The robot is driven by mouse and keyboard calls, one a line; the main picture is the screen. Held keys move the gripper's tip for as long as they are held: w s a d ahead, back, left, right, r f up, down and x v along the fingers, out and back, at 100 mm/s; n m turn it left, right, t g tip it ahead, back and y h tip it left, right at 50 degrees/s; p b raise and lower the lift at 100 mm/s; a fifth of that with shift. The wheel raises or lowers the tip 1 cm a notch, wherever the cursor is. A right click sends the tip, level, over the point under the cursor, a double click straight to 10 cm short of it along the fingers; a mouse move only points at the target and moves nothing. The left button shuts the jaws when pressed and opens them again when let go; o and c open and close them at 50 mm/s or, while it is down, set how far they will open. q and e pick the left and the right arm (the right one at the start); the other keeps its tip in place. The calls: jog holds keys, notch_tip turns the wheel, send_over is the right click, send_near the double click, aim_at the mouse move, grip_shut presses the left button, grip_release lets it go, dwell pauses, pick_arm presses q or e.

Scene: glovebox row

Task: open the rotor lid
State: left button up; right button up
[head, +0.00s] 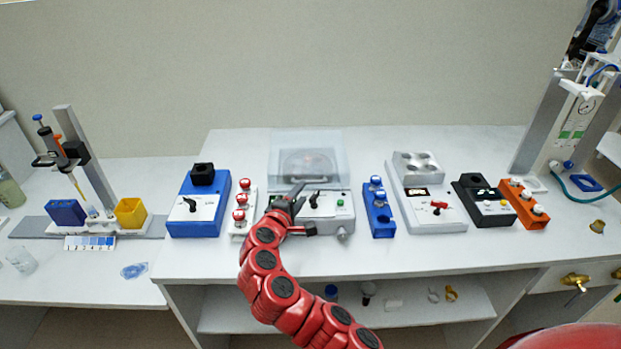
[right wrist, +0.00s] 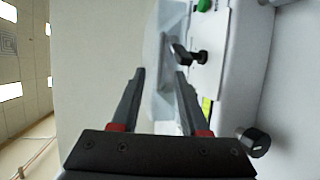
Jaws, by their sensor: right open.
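A grey-white centrifuge (head: 335,205) stands mid-bench, with a clear rotor lid (head: 335,148) at its back. The round rotor shows through the lid, which looks down over it, though its exact angle is hard to tell. The lid also shows as a pale see-through panel in the right wrist view (right wrist: 165,50). My right gripper (head: 298,188) is open and empty, at the left front of the lid, above the control panel. In the right wrist view its two fingers (right wrist: 160,82) stand apart, with the lid edge near the right finger. My left gripper is out of view.
On the panel are a black knob (head: 314,200) and a green button (head: 340,202). A red-button box (head: 240,208) and blue box (head: 198,205) stand left; a blue button box (head: 378,208) and white block heater (head: 425,200) stand right. The front bench strip is clear.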

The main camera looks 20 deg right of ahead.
aim_at(309, 183)
jog(key=shift+p+x, duration=0.65)
jog(key=shift+x, duration=3.2)
jog(key=shift+c, duration=0.2)
grip_shut()
